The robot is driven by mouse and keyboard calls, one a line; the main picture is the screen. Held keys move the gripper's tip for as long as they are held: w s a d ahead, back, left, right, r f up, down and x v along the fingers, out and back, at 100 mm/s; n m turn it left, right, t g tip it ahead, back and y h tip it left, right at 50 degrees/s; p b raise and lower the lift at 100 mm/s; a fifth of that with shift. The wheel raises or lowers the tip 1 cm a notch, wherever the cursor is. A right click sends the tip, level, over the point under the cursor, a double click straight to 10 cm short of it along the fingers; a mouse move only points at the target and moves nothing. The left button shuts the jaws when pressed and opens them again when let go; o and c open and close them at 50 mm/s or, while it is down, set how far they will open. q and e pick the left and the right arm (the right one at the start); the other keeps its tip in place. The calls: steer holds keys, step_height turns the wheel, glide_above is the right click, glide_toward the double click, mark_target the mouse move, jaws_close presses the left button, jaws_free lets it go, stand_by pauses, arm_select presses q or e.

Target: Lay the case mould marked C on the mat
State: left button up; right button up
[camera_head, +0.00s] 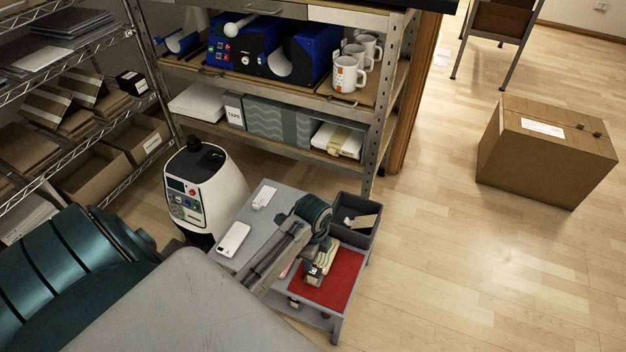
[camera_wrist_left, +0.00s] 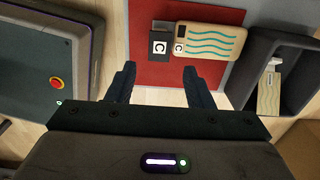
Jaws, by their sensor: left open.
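A tan case-shaped piece with teal wavy lines (camera_wrist_left: 212,42) lies on the red mat (camera_wrist_left: 185,75) in the left wrist view. In the head view the wavy piece (camera_head: 325,256) is on the red mat (camera_head: 341,284), partly behind my arm. My left gripper (camera_wrist_left: 160,86) is open and empty, its fingers apart from both pieces. My right gripper is not in view.
A dark bin (camera_head: 344,207) holding a tan piece (camera_wrist_left: 268,95) stands beside the mat. White items (camera_head: 234,238) lie on the grey tabletop left of my arm. A white machine (camera_head: 205,190) stands behind, before shelves with mugs (camera_head: 345,74). Floor at right is clear to a cardboard box (camera_head: 545,160).

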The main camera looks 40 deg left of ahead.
arm_select(q)
steer(key=s+d+r+n+t, duration=0.1)
steer(key=s+r+n+t, duration=0.1)
steer(key=s+r+n, duration=0.3)
steer(key=s+d+r+n+t, duration=0.2)
steer(key=s+r+n, duration=0.4)
steer(key=s+n, duration=0.3)
steer(key=s, duration=0.3)
steer(key=shift+s+d+y, duration=0.3)
steer(key=shift+s+y, duration=0.05)
steer(key=shift+y, duration=0.05)
steer(key=shift+c, duration=1.2)
steer(key=shift+s+a, duration=0.1)
